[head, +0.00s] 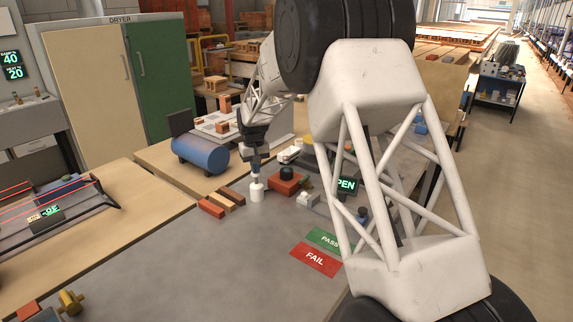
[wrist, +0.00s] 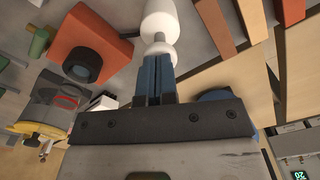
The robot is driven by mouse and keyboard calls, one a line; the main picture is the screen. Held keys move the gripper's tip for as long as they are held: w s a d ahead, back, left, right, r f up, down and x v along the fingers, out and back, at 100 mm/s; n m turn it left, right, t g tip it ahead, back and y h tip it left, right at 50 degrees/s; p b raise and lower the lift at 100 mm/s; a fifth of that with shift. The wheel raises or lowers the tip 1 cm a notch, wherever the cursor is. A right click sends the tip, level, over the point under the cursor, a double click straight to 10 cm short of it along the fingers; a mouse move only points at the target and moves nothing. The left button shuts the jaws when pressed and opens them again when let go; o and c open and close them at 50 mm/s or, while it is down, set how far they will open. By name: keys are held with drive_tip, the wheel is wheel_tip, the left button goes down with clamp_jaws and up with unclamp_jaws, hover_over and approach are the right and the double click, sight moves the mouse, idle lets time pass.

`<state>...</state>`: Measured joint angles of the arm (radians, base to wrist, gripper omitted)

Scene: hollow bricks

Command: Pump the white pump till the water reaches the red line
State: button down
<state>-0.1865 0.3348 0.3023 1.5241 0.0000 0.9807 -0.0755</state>
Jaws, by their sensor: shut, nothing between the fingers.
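The white pump (head: 257,191) stands upright on the grey table top, below my arm's end. My gripper (head: 256,167) is shut and empty, with its fingers pointing down right above the pump. In the wrist view the blue fingers (wrist: 158,58) are together, and their tips are at the white knob of the pump (wrist: 161,22). I cannot tell whether they touch it or stop just short.
An orange-red block with a dark round port (head: 287,181) is right of the pump. Red and brown bars (head: 222,202) lie to its left. A blue tank (head: 200,155) stands behind left. Green PASS (head: 328,240) and red FAIL (head: 315,259) mats lie in front.

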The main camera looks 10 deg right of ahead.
drive_tip(key=shift+r, duration=1.45)
wheel_tip(320, 180, up, 6)
drive_tip(key=shift+f, duration=0.1)
drive_tip(key=shift+f, duration=0.1)
idle(0.5)
drive_tip(key=shift+f, duration=3.15)
drive_tip(key=shift+f, duration=0.2)
